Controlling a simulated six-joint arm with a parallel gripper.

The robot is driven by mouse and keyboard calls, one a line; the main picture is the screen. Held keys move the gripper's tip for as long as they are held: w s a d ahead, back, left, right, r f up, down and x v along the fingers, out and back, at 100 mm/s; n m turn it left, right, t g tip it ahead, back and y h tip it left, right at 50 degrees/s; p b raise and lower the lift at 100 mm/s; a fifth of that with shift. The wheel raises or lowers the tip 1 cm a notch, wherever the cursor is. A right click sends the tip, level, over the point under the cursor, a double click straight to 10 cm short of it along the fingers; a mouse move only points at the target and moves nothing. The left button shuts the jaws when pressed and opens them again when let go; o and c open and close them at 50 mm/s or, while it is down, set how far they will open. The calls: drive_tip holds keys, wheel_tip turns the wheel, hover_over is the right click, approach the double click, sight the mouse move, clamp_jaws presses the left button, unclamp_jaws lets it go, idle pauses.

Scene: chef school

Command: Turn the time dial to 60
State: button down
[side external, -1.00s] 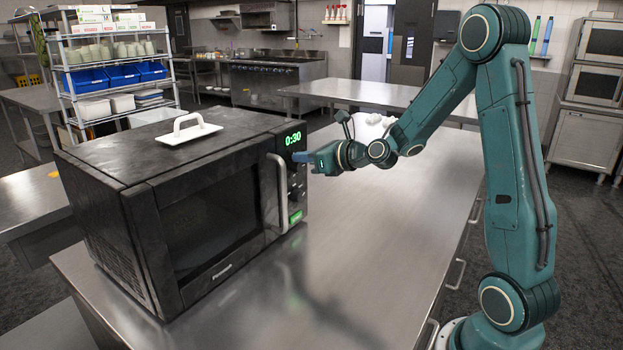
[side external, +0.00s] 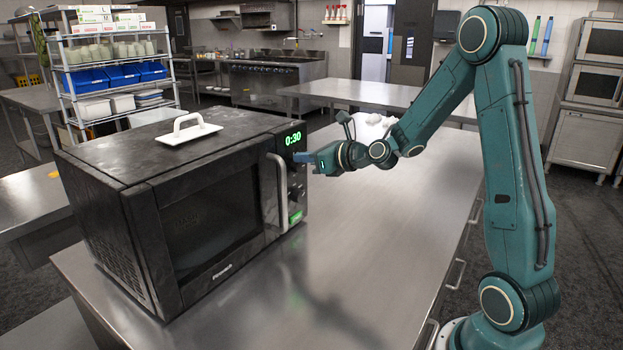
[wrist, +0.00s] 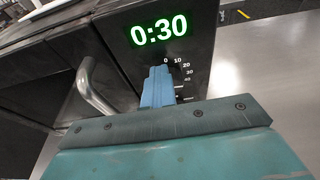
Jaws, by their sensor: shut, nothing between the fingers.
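The black microwave (side external: 215,215) stands on the steel counter at the left, its door closed. Its display (side external: 293,139) reads 0:30 in green, and the display (wrist: 158,30) reads the same in the wrist view. In the wrist view a printed scale (wrist: 185,70) with 0, 10, 20, 30 and 40 shows beside my fingers. The time dial itself is hidden behind my gripper (wrist: 158,78). In the side view my gripper (side external: 302,157) is shut, its blue fingertips at the control panel just below the display. I cannot tell whether they touch the dial.
The microwave's door handle (side external: 279,195) stands out just left of the panel, and a lit green button (side external: 295,217) is low on the panel.

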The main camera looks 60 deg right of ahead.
drive_tip(key=shift+d+f, duration=0.1)
drive_tip(key=shift+d, duration=0.65)
drive_tip(key=shift+d+f, duration=0.15)
drive_tip(key=shift+d, duration=0.15)
idle(0.5)
drive_tip(key=shift+r, duration=0.2)
drive_tip(key=shift+d+r, duration=0.15)
drive_tip(key=shift+r, duration=0.1)
drive_tip(key=shift+s, duration=0.1)
drive_tip(key=v, duration=0.3)
drive_tip(key=f+v, duration=0.1)
drive_tip(key=v, duration=0.1)
drive_tip(key=shift+s, duration=0.5)
idle(0.3)
